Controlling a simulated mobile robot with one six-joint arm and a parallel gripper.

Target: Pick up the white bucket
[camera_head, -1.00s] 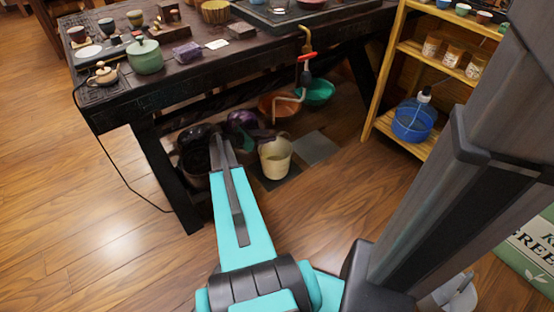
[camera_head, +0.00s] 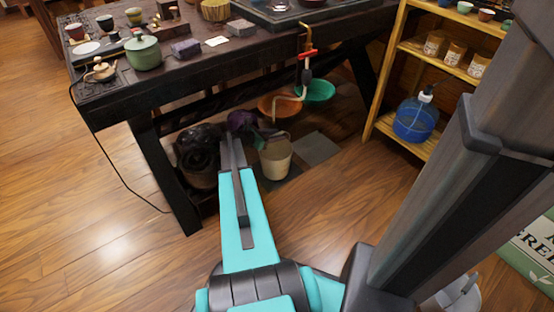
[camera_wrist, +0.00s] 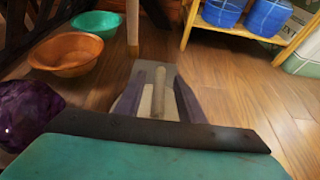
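The white bucket (camera_head: 275,163) stands upright on the floor under the dark table's front edge. My gripper (camera_head: 272,137) is at its upper rim, partly hidden behind my own arm. In the wrist view, the two greyish-purple fingers of my gripper (camera_wrist: 158,98) stand apart, with a gap between them. A pale beige strip shows in that gap; it may be part of the bucket, but I cannot tell. No firm hold on the bucket is visible.
Left of the bucket are a dark pot-like container (camera_head: 198,150) and a purple bundle (camera_head: 240,121). Behind it are an orange bowl (camera_head: 278,106) and a green bowl (camera_head: 318,91). The dark table (camera_head: 120,112) overhangs. A wooden shelf (camera_head: 405,140) stands right. Open floor lies in front.

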